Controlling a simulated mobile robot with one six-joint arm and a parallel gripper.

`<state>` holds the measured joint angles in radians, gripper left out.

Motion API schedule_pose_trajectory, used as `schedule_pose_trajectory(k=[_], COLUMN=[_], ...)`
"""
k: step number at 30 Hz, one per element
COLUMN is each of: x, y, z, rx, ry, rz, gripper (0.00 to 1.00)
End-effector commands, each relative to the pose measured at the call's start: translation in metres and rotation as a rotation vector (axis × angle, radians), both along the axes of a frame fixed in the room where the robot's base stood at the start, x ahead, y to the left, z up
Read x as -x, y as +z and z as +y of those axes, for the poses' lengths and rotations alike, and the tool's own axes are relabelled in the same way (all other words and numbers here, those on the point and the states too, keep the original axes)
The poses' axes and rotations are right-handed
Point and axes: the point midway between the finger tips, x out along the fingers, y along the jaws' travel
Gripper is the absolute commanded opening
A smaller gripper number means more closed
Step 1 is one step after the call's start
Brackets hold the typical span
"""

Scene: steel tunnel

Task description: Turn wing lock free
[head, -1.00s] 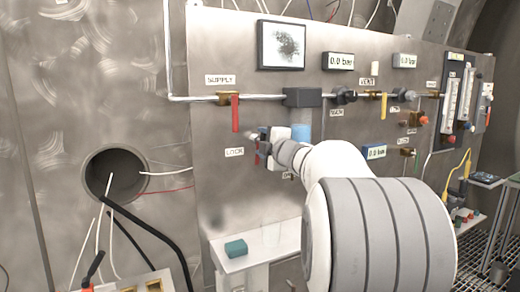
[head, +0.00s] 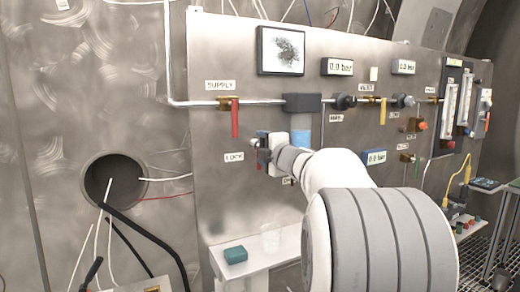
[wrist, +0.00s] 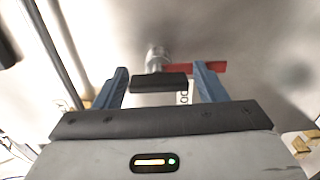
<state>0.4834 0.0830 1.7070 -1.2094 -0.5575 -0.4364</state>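The wing lock (wrist: 160,84) shows in the wrist view as a dark crossbar in front of a round metal boss, with a red bar (wrist: 195,68) reaching right behind it. My gripper (wrist: 161,70) has its two blue fingers spread on either side of the crossbar, with a visible gap at each side in this view. In the head view my gripper (head: 263,148) is at the panel, just right of the LOCK label (head: 234,157), and hides most of the lock. A bit of red shows beside the fingers. In the wrist view the label is partly hidden behind the crossbar.
The SUPPLY valve with its red handle (head: 235,122) and the horizontal pipe (head: 195,102) are above my gripper. A blue cylinder (head: 302,130) is close by on the right.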

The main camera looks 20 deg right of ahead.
Motion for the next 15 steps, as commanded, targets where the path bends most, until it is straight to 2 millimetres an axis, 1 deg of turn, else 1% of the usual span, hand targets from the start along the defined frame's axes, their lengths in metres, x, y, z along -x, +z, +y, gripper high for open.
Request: schedule_pose_trajectory(k=[1,3,10,13,15], x=[0.0,0.0,0.001,0.01,0.02], y=[0.0,0.001,0.001,0.001,0.002], z=[0.0,0.0,0.0,0.0,-0.001], rx=[0.0,0.0,-0.001,-0.001,0.0], ry=[0.0,0.0,0.0,0.0,-0.002], rz=[-0.001,-0.001,-0.002,-0.002,-0.003], gripper=[0.69,0.73,0.73,0.73,0.73])
